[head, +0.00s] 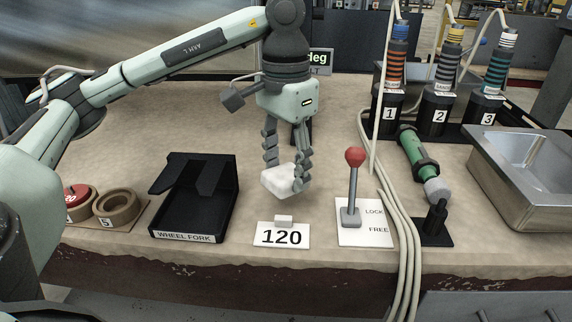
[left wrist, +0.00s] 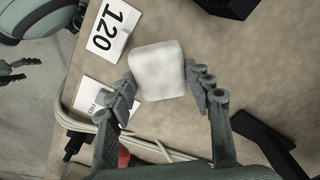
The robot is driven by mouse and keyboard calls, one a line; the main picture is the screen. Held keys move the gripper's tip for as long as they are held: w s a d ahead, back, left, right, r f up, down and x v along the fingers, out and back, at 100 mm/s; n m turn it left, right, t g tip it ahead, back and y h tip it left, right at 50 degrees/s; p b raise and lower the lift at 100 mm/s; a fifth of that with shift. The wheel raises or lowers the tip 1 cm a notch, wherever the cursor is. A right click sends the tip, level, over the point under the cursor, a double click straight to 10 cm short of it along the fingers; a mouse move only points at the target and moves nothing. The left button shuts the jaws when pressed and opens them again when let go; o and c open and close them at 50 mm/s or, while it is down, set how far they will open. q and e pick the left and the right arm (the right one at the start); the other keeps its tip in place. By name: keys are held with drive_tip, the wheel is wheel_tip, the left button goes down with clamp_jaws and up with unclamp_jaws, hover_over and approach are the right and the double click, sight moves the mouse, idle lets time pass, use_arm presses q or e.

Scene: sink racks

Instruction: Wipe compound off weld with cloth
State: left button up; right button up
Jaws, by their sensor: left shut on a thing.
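My left gripper (head: 286,175) is shut on a white, block-like folded cloth (head: 281,181). It holds the cloth low over the bench, behind the card marked 120 (head: 282,236). In the left wrist view the cloth (left wrist: 157,70) sits between the two fingertips. Whether it touches the bench top is unclear. My right gripper (left wrist: 14,72) shows small at the left edge of the left wrist view, with its fingers apart and empty, away from the bench. I cannot make out a weld or any compound on one in these views.
A black wheel fork holder (head: 205,200) and brown rings (head: 117,207) stand left. A red-knobbed lever (head: 354,160), cables (head: 396,220), a green tool (head: 413,150) and a metal sink (head: 530,170) are right. Numbered tools (head: 440,80) stand behind. The bench middle-left is clear.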

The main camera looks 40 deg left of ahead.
sight(286, 172)
use_arm(q)
drive_tip(key=shift+f+b, duration=1.55)
drive_tip(key=shift+f, duration=0.05)
drive_tip(key=o, duration=1.2)
drive_tip(key=shift+r, duration=0.1)
wheel_tip(286, 172, up, 12)
idle(0.3)
